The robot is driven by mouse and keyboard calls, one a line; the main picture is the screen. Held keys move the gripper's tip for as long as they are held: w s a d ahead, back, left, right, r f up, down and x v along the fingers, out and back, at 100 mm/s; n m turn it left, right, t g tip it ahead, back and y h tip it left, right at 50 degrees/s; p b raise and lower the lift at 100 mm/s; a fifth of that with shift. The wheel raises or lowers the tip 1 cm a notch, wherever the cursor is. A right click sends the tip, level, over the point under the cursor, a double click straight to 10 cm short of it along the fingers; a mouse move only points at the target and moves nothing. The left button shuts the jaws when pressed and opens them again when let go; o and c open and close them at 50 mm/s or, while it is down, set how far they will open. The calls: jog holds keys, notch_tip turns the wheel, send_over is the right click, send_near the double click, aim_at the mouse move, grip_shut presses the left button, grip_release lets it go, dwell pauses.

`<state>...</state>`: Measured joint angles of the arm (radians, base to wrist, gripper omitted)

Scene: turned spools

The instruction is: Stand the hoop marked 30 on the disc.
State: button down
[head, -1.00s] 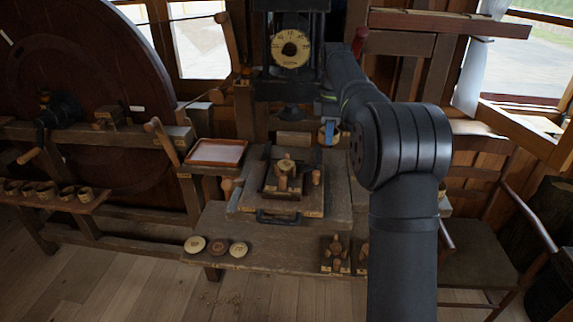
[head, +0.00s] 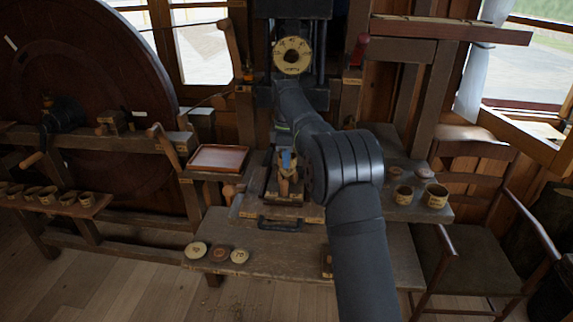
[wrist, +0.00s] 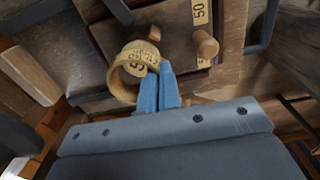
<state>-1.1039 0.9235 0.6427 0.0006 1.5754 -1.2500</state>
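A pale wooden hoop (wrist: 128,72) with dark markings is in my gripper (wrist: 158,88) in the wrist view. The blue fingers are close together on its near wall; I cannot read its number surely. In the head view my gripper (head: 287,160) is over the press bed at centre, and the arm partly hides what is below. Which disc the task means is not clear: two pale discs (head: 196,250) (head: 239,256) and a brown one (head: 218,254) lie on the front bench. I cannot tell whether the hoop touches anything beneath it.
A wooden peg (wrist: 206,44) stands close to the hoop, beside a label reading 50 (wrist: 200,12). A reddish tray (head: 218,158) is left of the bed. Labelled cups (head: 436,196) stand on the right shelf, and several hoops (head: 48,195) on the left rack. A round dial (head: 292,55) hangs above.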

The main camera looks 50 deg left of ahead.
jog(key=shift+f, duration=0.9)
jog(key=shift+f, duration=0.1)
jog(key=shift+f, duration=0.25)
jog(key=c, duration=1.7)
grip_release()
jog(key=shift+r, duration=0.1)
notch_tip(320, 180, up, 12)
jog(key=shift+r, duration=0.25)
